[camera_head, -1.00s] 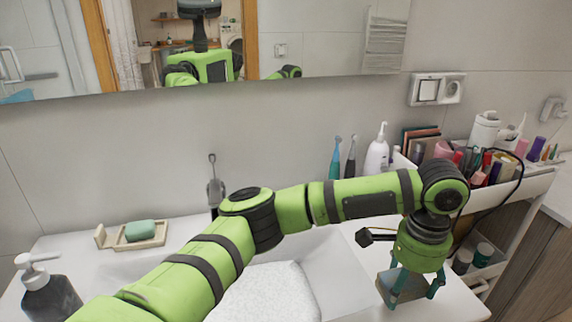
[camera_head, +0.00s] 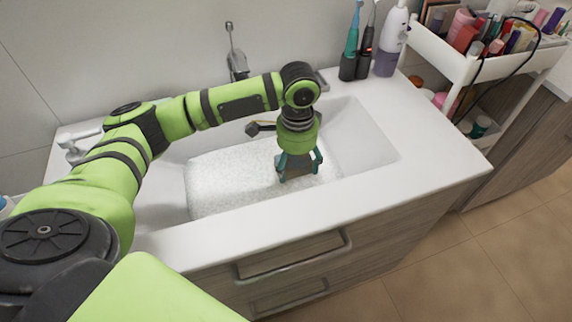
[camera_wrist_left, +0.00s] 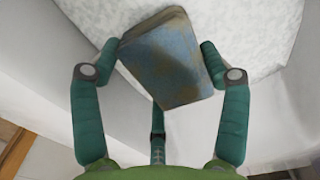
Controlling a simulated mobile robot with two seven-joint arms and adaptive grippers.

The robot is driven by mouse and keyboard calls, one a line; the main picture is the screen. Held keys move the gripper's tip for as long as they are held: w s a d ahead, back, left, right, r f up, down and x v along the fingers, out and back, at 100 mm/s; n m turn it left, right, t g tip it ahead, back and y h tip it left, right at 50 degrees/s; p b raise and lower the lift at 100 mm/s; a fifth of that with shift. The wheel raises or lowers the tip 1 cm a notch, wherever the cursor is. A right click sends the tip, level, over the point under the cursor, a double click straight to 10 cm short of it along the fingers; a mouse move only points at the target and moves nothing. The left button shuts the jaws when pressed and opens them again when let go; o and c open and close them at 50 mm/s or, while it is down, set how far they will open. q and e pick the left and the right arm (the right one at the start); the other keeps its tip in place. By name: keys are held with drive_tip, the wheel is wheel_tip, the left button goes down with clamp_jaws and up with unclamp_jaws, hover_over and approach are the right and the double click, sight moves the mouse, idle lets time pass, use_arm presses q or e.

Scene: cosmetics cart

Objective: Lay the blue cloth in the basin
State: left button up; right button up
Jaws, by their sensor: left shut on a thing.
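The folded cloth (camera_wrist_left: 172,62), a worn blue and tan block shape, is between the teal fingers of my left gripper (camera_wrist_left: 158,50) in the left wrist view. In the head view my left gripper (camera_head: 299,171) points down over the right part of the white basin (camera_head: 372,140), shut on the cloth (camera_head: 295,164). White foam (camera_head: 225,180) fills much of the basin's floor. The cloth is above or at the foam; I cannot tell whether it touches. My right gripper is not in view.
A tap (camera_head: 236,66) stands behind the basin. Toothbrushes (camera_head: 351,45) and a white and purple bottle (camera_head: 392,40) stand at the back right of the counter. A white cart (camera_head: 430,46) full of cosmetics is beyond. The counter (camera_head: 430,130) right of the basin is clear.

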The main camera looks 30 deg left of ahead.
sight(295, 186)
use_arm(q)
drive_tip(key=shift+f, duration=2.75)
drive_tip(key=o, duration=1)
drive_tip(key=shift+f, duration=0.1)
drive_tip(key=shift+o, duration=0.2)
drive_tip(key=shift+r, duration=0.2)
wheel_tip(295, 186, up, 12)
drive_tip(key=shift+f, duration=0.1)
